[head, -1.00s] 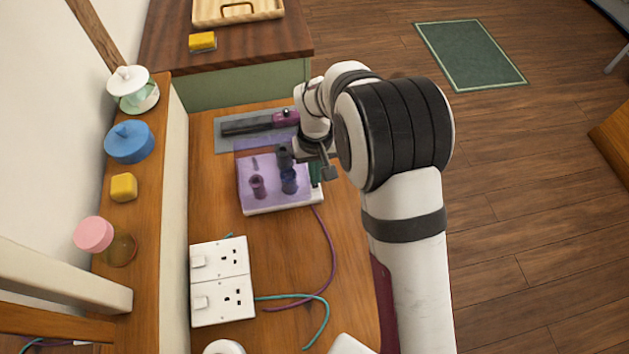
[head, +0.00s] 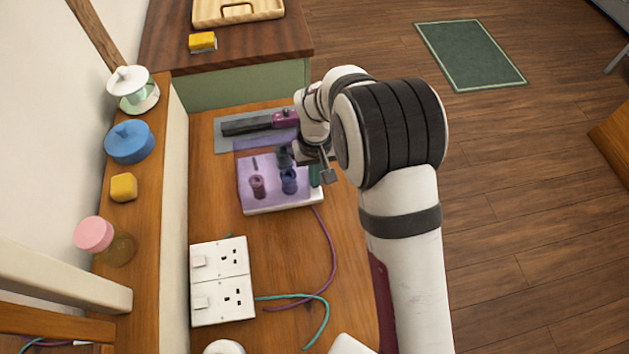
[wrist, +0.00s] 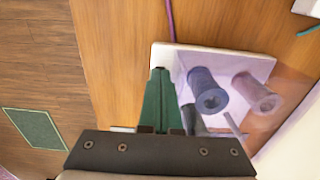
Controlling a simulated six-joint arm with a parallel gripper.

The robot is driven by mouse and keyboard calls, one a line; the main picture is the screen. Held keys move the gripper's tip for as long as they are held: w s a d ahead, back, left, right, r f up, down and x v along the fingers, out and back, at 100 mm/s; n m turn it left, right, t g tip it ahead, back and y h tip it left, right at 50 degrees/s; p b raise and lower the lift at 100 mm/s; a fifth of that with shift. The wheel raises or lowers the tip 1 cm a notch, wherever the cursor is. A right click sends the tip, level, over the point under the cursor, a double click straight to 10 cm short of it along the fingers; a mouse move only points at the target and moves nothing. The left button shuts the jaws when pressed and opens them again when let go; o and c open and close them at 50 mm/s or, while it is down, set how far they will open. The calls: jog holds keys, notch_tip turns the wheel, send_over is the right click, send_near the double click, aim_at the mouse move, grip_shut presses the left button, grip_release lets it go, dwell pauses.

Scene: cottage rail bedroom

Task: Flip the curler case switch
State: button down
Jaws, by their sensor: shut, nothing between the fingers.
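The curler case (head: 285,207) is a shallow white box on the wooden table, with a pale violet top and a purple cord. A purple roller (head: 257,187), a blue roller (head: 289,182) and a dark roller (head: 284,155) stand on it. In the wrist view, the case's white rim (wrist: 158,57) shows beside the fingers. My gripper (head: 316,182) is over the case's right edge. Its green fingers are together and empty in the wrist view (wrist: 160,72), overlapping the case's corner; I cannot tell if they touch it. I cannot make out the switch; the fingers may hide it.
A dark wand with a purple handle (head: 262,124) lies on a grey mat (head: 222,146) behind the case. A white double socket (head: 220,280) and a teal cord (head: 325,315) are nearer. A raised shelf (head: 130,218) with jars runs along the left. Bare tabletop lies before the case.

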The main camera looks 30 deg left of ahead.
jog(key=shift+f, duration=0.3)
notch_tip(320, 180, up, 6)
jog(key=shift+f, duration=0.1)
jog(key=shift+r, duration=0.6)
jog(key=shift+d, duration=0.1)
jog(key=s+d+r+m, duration=0.1)
jog(key=d+r+m, duration=0.2)
jog(key=d+r, duration=0.35)
jog(key=d+r+m, duration=0.3)
jog(key=d, duration=0.6)
jog(key=s+d+r+m+y, duration=0.1)
jog(key=s+d+r+m, duration=0.1)
jog(key=s+d+m, duration=0.6)
jog(key=s+d, duration=0.5)
jog(key=s, duration=0.3)
jog(key=shift+s+d+m+y, duration=0.15)
jog(key=shift+d+m+y, duration=0.15)
jog(key=shift+y, duration=0.1)
